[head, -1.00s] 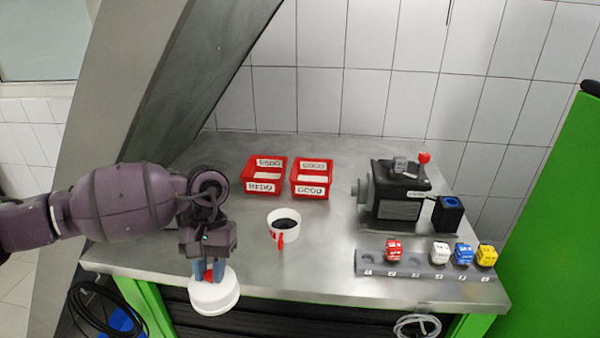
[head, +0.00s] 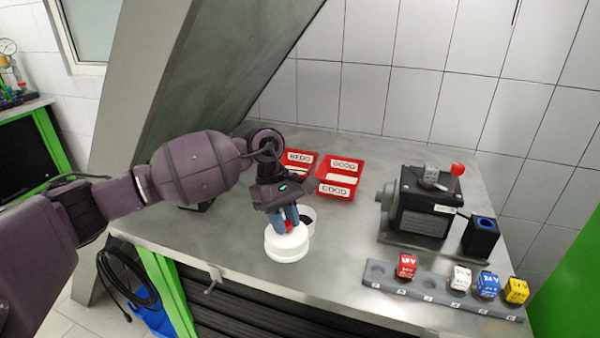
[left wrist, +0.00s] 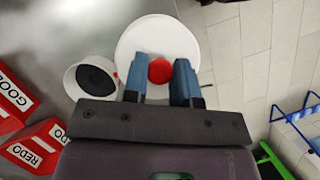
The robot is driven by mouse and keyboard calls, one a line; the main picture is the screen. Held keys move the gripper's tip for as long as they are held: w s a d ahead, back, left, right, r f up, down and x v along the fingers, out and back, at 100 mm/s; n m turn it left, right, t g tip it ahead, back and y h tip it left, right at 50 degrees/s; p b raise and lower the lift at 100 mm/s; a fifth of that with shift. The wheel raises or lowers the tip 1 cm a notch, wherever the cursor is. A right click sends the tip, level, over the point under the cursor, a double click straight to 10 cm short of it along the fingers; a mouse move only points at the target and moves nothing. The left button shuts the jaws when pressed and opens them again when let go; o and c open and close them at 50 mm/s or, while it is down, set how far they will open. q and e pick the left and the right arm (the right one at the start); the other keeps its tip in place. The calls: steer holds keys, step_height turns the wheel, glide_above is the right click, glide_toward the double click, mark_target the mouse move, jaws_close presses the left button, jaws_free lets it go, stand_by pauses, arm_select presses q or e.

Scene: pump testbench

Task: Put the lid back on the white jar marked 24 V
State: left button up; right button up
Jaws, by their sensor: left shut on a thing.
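The white round lid (head: 287,247) has a red knob, and my left gripper (head: 288,219) is shut on that knob. The white jar (head: 309,213) stands open on the steel bench, partly hidden behind my gripper and the lid; no 24 V mark is readable. In the left wrist view the lid (left wrist: 157,38) hangs to the right of the jar (left wrist: 91,79), whose dark inside shows. There the gripper (left wrist: 160,73) has a finger on each side of the red knob. The lid is beside the jar, not over its mouth. My right gripper is not in view.
Two red bins (head: 340,178) marked REDO and GOOD stand behind the jar. A dark pump (head: 420,208) is at the right. A grey rack (head: 430,287) with several coloured blocks lies along the front right. Bench between jar and rack is clear.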

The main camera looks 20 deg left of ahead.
arm_select(q)
steer(key=w+a+r+n+t+y+b, duration=0.15)
steer(key=w+n+t, duration=0.35)
steer(key=n, duration=0.6)
steer(key=w+d+r+n+t+y+b, duration=0.1)
steer(key=w+r+n+t, duration=0.15)
steer(key=w+n, duration=0.6)
steer(key=shift+n+g, duration=0.35)
steer(key=shift+n, duration=0.6)
steer(key=f, duration=0.2)
steer(key=f+b, duration=0.1)
steer(key=s+f+b, duration=0.1)
steer(key=f, duration=0.1)
steer(key=shift+a+f, duration=0.3)
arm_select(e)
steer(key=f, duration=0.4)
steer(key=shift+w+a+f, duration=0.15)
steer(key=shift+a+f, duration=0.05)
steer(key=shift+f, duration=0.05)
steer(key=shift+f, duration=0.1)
arm_select(q)
steer(key=shift+r, duration=0.1)
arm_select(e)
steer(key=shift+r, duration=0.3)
arm_select(q)
steer(key=shift+f, duration=0.2)
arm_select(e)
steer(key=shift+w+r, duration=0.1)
